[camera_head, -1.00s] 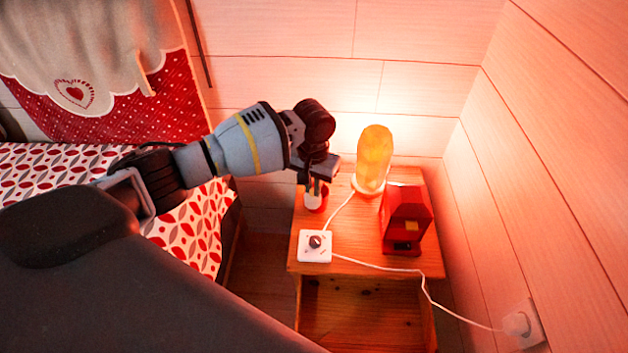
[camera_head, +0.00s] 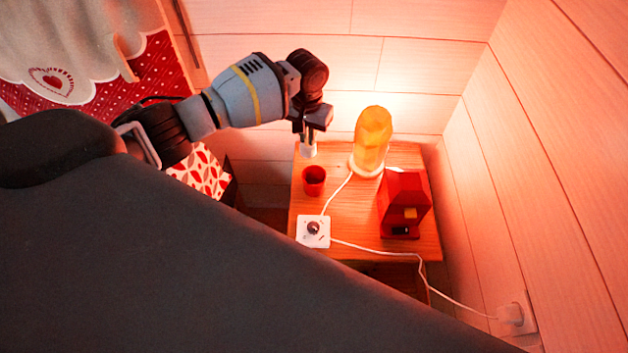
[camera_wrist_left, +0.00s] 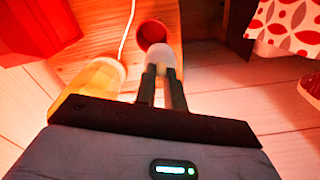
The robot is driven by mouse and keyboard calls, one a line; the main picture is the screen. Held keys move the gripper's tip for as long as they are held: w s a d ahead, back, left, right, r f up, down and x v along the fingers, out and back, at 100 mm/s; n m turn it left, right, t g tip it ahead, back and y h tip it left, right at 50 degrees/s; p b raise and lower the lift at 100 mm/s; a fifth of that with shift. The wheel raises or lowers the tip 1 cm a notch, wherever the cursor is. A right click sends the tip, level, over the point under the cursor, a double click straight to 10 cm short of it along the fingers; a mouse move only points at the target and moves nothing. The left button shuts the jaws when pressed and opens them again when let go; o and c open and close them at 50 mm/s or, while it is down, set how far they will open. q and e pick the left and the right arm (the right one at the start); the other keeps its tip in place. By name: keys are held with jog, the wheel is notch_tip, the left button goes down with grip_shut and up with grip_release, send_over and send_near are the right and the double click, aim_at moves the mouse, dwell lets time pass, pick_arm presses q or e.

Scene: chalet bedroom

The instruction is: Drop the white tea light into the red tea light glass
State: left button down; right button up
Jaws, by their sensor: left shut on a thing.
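The red tea light glass (camera_head: 314,183) stands upright on the bedside table, left of the lamp. In the left wrist view, the glass (camera_wrist_left: 151,31) shows just beyond the fingertips. My left gripper (camera_head: 309,139) is shut on the white tea light (camera_head: 308,151) and holds it above the table, on the far side of the glass in the head view. The tea light (camera_wrist_left: 161,58) also shows between the fingers (camera_wrist_left: 162,72) in the left wrist view, overlapping the glass's near edge there. My right gripper is not in view.
A glowing yellow lamp (camera_head: 373,138) and a red box-like object (camera_head: 403,208) stand on the wooden table (camera_head: 350,231). A bed with patterned cover (camera_head: 201,172) is left.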

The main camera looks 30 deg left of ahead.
aim_at(308, 148)
pick_arm(q)
notch_tip(308, 148, down, 4)
jog(key=shift+f+b, duration=0.1)
jog(key=shift+b, duration=1)
jog(key=shift+f+b, duration=0.55)
jog(key=shift+f, duration=0.15)
jog(key=shift+r, duration=0.1)
jog(key=c, duration=1.4)
grip_release()
notch_tip(308, 148, up, 8)
jog(key=shift+f+p, duration=0.1)
jog(key=shift+p, duration=0.55)
